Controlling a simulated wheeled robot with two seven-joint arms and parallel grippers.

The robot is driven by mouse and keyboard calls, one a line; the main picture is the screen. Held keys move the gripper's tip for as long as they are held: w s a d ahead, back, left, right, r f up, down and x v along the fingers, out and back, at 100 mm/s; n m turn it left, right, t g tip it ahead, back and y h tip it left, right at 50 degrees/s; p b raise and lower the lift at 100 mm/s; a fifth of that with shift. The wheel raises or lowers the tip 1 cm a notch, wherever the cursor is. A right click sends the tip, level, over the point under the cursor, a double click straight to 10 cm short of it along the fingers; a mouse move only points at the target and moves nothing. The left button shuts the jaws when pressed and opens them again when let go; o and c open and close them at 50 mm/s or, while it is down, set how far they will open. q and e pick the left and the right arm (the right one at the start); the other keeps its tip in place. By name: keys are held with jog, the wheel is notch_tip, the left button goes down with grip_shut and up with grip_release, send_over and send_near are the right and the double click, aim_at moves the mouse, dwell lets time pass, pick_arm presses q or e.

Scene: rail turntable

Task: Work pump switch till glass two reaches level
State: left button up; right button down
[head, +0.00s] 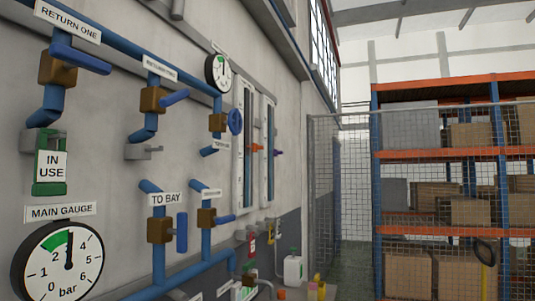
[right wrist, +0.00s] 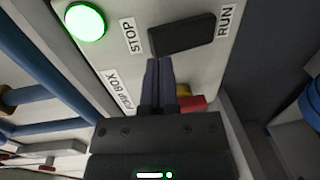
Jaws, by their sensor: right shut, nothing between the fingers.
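In the right wrist view the pale pump box (right wrist: 118,62) fills the upper middle. Its black switch (right wrist: 182,34) lies between the STOP and RUN labels; which end is pressed in is not clear. A round green lamp (right wrist: 85,22) on the box glows. My right gripper (right wrist: 159,62) is shut and empty, its fingertips at the switch's lower edge near the STOP end; whether they touch is unclear. In the head view two upright sight glasses stand on the wall, a nearer one (head: 246,125) and a farther one (head: 270,135). Their numbers and liquid levels are unreadable. My left gripper is out of view.
Blue pipes with valves and a main gauge (head: 57,262) line the left wall. A small gauge (head: 218,70) sits above. A red and a yellow part (right wrist: 190,103) show beside my right fingers. A mesh fence (head: 340,180) and shelves stand right.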

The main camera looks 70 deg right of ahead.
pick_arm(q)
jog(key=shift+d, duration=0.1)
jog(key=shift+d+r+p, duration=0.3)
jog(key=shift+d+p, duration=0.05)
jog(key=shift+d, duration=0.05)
pick_arm(e)
jog(key=s, duration=0.5)
jog(key=shift+s+a, duration=0.15)
dwell(0.9)
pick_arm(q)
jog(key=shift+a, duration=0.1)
